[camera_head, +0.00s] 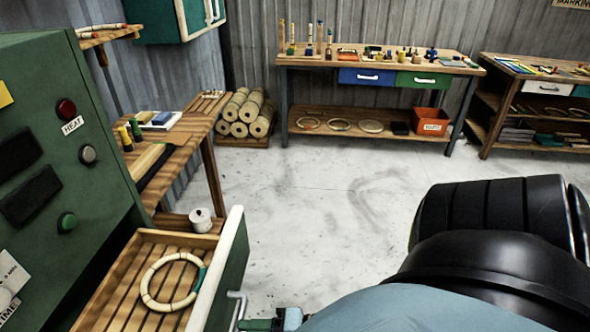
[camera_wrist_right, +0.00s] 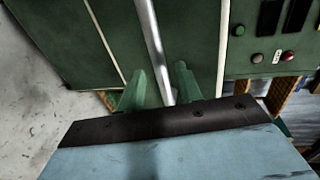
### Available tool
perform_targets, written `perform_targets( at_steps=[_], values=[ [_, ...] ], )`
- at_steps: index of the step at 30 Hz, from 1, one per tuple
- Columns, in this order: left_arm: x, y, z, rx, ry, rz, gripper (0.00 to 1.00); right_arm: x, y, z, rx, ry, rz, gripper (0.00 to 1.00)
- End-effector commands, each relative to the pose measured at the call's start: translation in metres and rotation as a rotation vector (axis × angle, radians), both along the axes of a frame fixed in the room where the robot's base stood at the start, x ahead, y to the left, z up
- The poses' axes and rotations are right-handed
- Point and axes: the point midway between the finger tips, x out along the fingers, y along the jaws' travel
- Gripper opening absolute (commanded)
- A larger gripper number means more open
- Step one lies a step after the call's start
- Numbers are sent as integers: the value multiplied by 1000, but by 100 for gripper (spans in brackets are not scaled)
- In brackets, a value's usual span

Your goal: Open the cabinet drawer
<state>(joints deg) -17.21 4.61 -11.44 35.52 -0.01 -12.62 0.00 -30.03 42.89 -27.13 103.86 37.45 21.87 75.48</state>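The green cabinet (camera_head: 75,185) stands at the left in the head view. Its drawer (camera_head: 233,262) is pulled out, showing a slatted wooden floor and a pale rattan ring with a teal section (camera_head: 150,298) inside. A grey bar handle (camera_head: 237,306) is on the drawer front; it also shows in the right wrist view (camera_wrist_right: 152,45). My right gripper (camera_wrist_right: 160,85) is at the handle, its two green fingers apart on either side of the bar, with small gaps visible. In the head view only a little of it shows at the bottom edge. My left gripper is out of view.
A wooden side table (camera_head: 190,130) stands behind the drawer, with a white pot (camera_head: 200,220) low beside it. Rattan coils (camera_head: 243,112), a workbench (camera_head: 380,62) and a shelf (camera_head: 540,75) line the back. The grey floor between is clear.

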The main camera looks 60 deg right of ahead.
Motion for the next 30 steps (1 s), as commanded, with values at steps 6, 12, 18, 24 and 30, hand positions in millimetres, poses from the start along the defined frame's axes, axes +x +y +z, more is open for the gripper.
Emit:
perform_targets(
  at_steps=[6, 12, 18, 24, 30],
  values=[
    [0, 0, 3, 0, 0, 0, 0, -44, -24, 10, -2, 5, 2, 35],
    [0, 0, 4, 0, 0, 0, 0, -69, -39, 16, -1, 3, 1, 35],
    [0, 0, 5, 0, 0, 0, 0, -79, -44, 19, 0, -1, 0, 35],
    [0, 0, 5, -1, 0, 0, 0, -80, -45, 20, 1, -2, 0, 35],
    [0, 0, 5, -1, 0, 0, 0, -80, -45, 19, 0, -1, 0, 35]
  ],
)
